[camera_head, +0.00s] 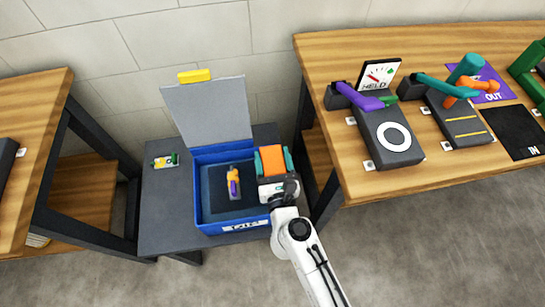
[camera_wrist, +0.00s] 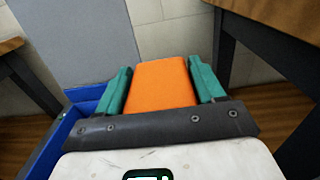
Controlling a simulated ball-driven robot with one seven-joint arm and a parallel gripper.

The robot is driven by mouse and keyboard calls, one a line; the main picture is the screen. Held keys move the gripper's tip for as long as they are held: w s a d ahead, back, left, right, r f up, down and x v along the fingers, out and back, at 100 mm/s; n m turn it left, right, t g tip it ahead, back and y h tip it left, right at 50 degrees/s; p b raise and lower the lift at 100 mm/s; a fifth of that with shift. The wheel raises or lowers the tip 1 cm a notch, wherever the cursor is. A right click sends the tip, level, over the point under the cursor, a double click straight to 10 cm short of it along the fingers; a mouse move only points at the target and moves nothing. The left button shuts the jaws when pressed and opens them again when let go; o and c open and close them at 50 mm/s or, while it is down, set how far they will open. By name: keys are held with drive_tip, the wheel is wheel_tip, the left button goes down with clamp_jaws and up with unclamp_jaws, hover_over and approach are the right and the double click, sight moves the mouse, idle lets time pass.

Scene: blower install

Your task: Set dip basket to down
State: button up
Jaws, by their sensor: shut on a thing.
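My gripper (camera_head: 271,160) has two teal fingers, shut on an orange block (camera_head: 271,158). It is held over the right edge of an open blue box (camera_head: 207,228). In the wrist view the orange block (camera_wrist: 162,87) fills the space between the fingers (camera_wrist: 160,88). The box's grey lid (camera_head: 208,111) stands raised at the back, with a yellow tab (camera_head: 194,75) on top. An orange and purple item (camera_head: 233,182) lies inside the box. I cannot tell which thing is the dip basket.
The box stands on a low grey bench (camera_head: 167,216) with a small yellow-green packet (camera_head: 165,161). The right wooden table (camera_head: 355,186) holds a HELD gauge (camera_head: 377,75), purple-levered device (camera_head: 390,138), teal-handled device (camera_head: 458,118), purple OUT mat (camera_head: 490,96) and black IN mat (camera_head: 512,130).

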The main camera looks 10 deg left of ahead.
wheel_tip(320, 180, down, 4)
drive_tip(key=b, duration=0.3)
drive_tip(key=shift+f+b, duration=0.15)
drive_tip(key=shift+b, duration=0.15)
drive_tip(key=o, duration=1.4)
drive_tip(key=shift+o, duration=0.2)
drive_tip(key=shift+s, duration=0.1)
drive_tip(key=b+v, duration=0.1)
drive_tip(key=v, duration=0.9)
drive_tip(key=shift+s, duration=0.35)
drive_tip(key=shift+d, duration=0.1)
